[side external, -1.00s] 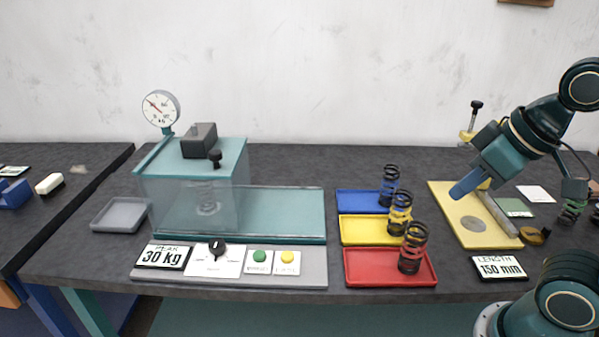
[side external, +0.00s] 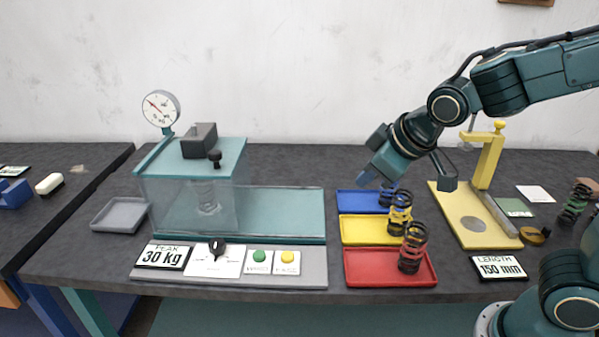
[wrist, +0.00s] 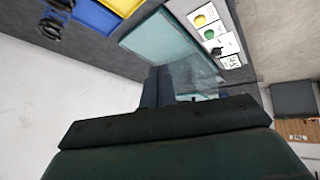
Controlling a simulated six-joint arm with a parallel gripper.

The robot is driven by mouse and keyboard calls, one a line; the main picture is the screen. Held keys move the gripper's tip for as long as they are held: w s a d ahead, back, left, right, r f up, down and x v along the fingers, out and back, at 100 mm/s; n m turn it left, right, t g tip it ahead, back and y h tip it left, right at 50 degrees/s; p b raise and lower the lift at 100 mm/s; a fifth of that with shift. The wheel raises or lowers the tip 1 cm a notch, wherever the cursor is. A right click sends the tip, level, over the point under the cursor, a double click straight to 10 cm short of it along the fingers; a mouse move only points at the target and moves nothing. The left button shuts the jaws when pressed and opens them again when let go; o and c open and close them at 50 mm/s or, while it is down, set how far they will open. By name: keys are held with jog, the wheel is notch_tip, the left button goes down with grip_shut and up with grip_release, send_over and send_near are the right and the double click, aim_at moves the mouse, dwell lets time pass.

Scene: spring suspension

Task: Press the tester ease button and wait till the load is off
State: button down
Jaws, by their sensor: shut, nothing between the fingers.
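The tester (side external: 190,165) stands at the left with a clear guard box. A spring (side external: 207,197) is upright inside it, seen dimly through the guard. Its round dial (side external: 160,108) is on top, and the peak display (side external: 163,256) reads 30 kg. The front panel has a black knob (side external: 217,249), a green button (side external: 260,257) and a yellow button (side external: 288,257); the small labels are hard to read. The yellow button (wrist: 200,20) also shows in the wrist view. My gripper (side external: 366,180) is shut and empty, above the blue tray, well right of the buttons.
A yellow length gauge (side external: 455,210) stands right. A grey tray (side external: 120,216) is left of the tester.

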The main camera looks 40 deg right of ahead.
aim_at(291, 258)
jog(key=w+a+f+n+t, duration=0.2)
jog(key=w+a+f+n, duration=0.3)
jog(key=w+a+f, duration=0.4)
jog(key=shift+w+a, duration=0.15)
jog(key=shift+w, duration=0.65)
jog(key=shift+f, duration=4.35)
